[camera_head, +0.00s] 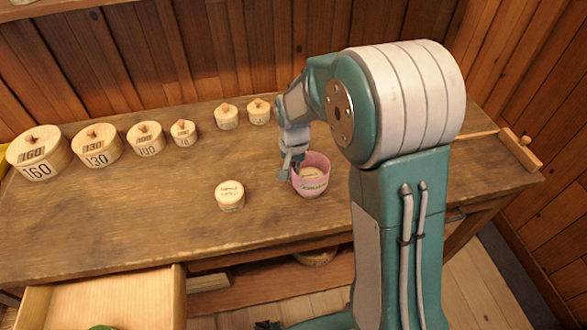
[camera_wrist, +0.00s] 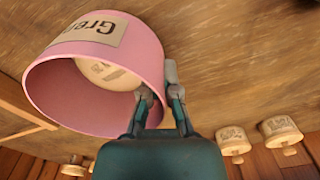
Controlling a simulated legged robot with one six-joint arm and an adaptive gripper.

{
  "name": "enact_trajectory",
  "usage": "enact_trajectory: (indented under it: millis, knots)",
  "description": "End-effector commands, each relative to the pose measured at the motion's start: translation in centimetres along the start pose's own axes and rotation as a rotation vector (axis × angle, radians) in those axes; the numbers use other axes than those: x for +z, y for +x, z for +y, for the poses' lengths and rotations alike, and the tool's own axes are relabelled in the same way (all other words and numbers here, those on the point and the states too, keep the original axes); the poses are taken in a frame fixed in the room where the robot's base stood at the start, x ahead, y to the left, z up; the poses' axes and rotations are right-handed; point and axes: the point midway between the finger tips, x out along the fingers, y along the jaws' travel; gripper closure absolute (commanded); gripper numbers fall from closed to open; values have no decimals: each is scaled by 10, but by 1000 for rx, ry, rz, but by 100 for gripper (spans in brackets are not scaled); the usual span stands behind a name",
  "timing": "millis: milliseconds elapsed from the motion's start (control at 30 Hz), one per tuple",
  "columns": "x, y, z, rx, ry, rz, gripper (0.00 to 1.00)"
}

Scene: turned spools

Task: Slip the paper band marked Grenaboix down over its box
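The pink paper band (camera_head: 313,189) stands near the front middle of the table, and its label begins "Gre" in the wrist view (camera_wrist: 92,32). A pale round wooden box (camera_head: 311,174) shows inside the band, its lettered top below the band's near rim; it also shows in the wrist view (camera_wrist: 104,74). The band surrounds the box, but I cannot tell whether its lower edge touches the table. My gripper (camera_wrist: 160,90) has one finger inside the band's wall and one outside, closed on the rim. In the head view my gripper (camera_head: 291,167) is at the band's left side.
Another small lettered box (camera_head: 230,196) stands left of the band. Several knobbed round boxes (camera_head: 97,145) line the table's back and left. An open drawer (camera_head: 105,298) juts out at front left. A wooden bar (camera_head: 520,150) lies at the right end.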

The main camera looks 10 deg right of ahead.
Motion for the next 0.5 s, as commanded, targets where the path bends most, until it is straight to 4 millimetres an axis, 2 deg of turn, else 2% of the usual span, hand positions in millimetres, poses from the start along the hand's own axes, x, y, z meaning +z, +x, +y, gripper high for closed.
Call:
enact_trajectory:
  millis: [500]
  knots:
    - [4,10,2,7,0,-13,100]
